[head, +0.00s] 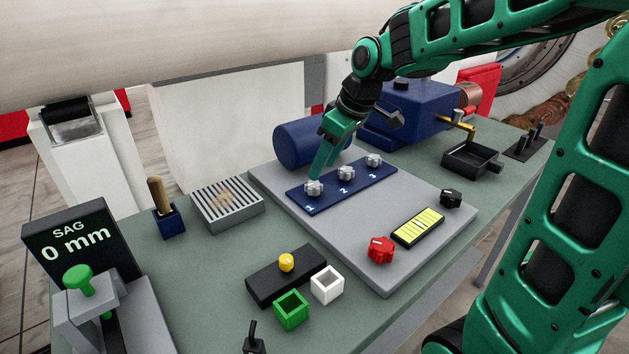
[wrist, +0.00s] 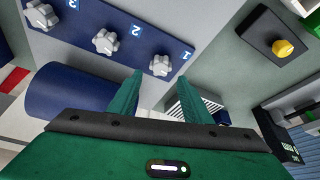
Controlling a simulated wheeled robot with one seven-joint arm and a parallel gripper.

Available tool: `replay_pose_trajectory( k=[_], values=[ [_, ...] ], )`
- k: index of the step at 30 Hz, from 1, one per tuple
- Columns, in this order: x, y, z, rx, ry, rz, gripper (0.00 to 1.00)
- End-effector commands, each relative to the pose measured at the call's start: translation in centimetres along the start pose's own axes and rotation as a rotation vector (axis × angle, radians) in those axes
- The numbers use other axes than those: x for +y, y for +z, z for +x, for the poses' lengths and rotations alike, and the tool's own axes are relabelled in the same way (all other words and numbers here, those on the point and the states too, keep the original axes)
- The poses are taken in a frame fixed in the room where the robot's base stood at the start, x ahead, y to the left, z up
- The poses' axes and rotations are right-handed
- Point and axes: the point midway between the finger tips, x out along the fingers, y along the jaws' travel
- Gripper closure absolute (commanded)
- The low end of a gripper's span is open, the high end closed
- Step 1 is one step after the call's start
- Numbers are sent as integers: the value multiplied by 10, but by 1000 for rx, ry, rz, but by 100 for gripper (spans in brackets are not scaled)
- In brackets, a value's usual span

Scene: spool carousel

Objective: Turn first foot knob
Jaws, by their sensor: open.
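A dark blue strip (head: 340,189) on a grey plate carries three silver lobed knobs numbered 1, 2 and 3. Knob 1 (head: 314,188) is at the left end, with knob 2 (head: 345,173) and knob 3 (head: 373,160) farther right. My gripper (head: 320,172) points down at knob 1. In the wrist view its open fingers (wrist: 161,76) are spread, with knob 1 (wrist: 160,65) seen in line with the gap between the tips. Whether the fingers touch the knob, or how far above it they are, I cannot tell. The gripper looks empty.
A blue cylinder (head: 303,146) lies just behind the strip. A slotted grey box (head: 227,204) stands to the left. A red knob (head: 380,250), a yellow gauge (head: 418,229) and a black knob (head: 451,198) are in front, on the grey plate (head: 340,240).

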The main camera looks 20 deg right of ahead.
Motion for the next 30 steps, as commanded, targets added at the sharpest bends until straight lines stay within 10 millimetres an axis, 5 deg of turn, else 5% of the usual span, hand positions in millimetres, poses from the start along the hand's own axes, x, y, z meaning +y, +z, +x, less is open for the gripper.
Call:
replay_pose_trajectory(
  k=[9,23,29,30],
  values=[
    [-1,1,51,-3,-2,2,55],
    [-1,0,64,-1,0,1,55],
    [-1,0,64,-1,0,1,96],
    [0,0,64,-1,1,1,97]
  ],
)
